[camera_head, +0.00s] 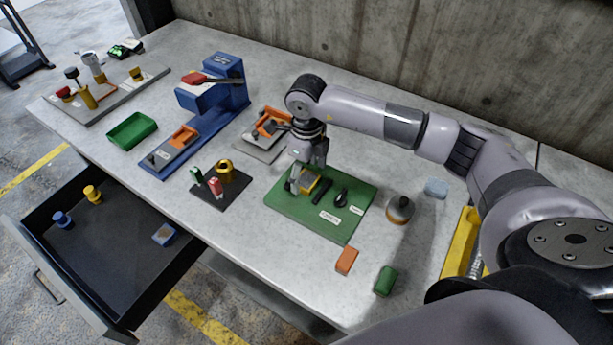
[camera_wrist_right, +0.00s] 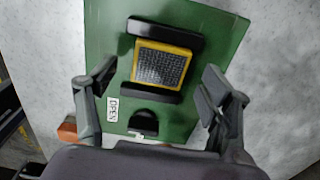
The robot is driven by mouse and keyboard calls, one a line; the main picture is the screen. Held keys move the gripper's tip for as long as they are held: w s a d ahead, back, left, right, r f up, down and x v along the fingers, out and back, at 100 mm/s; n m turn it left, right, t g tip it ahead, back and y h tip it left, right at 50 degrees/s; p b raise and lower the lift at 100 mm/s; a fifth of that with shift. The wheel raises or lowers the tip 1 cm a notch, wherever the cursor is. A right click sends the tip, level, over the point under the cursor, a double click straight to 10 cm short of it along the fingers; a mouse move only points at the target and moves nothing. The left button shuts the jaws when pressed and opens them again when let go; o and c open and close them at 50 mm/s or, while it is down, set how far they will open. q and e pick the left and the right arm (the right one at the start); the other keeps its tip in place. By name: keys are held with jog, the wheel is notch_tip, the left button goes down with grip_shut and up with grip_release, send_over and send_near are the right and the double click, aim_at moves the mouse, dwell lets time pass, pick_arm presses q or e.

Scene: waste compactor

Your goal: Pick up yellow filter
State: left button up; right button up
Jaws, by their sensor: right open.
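The yellow filter (camera_wrist_right: 160,64) is a square yellow frame with a dark mesh face. It sits between two black bars on the green board in the right wrist view. In the head view the filter (camera_head: 307,184) is partly hidden by my right gripper (camera_head: 308,182). My right gripper also shows in the right wrist view (camera_wrist_right: 150,95); it is open, its fingers spread to either side of the filter with nothing between them touching it. I cannot tell its exact height above the board. My left gripper is not in view.
The green board (camera_head: 290,219) carries a black knob (camera_head: 341,198) and a white label. A blue press (camera_head: 213,97) is farther back. An open drawer (camera_head: 110,245) juts out at left.

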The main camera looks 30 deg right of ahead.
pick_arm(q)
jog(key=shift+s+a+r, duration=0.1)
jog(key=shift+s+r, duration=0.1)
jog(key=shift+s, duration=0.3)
pick_arm(e)
jog(key=shift+f, duration=0.9)
jog(key=shift+c, duration=0.2)
jog(key=c, duration=1.3)
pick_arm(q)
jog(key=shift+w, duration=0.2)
pick_arm(e)
jog(key=shift+c, duration=0.2)
jog(key=shift+w+r, duration=0.1)
jog(key=shift+r, duration=0.05)
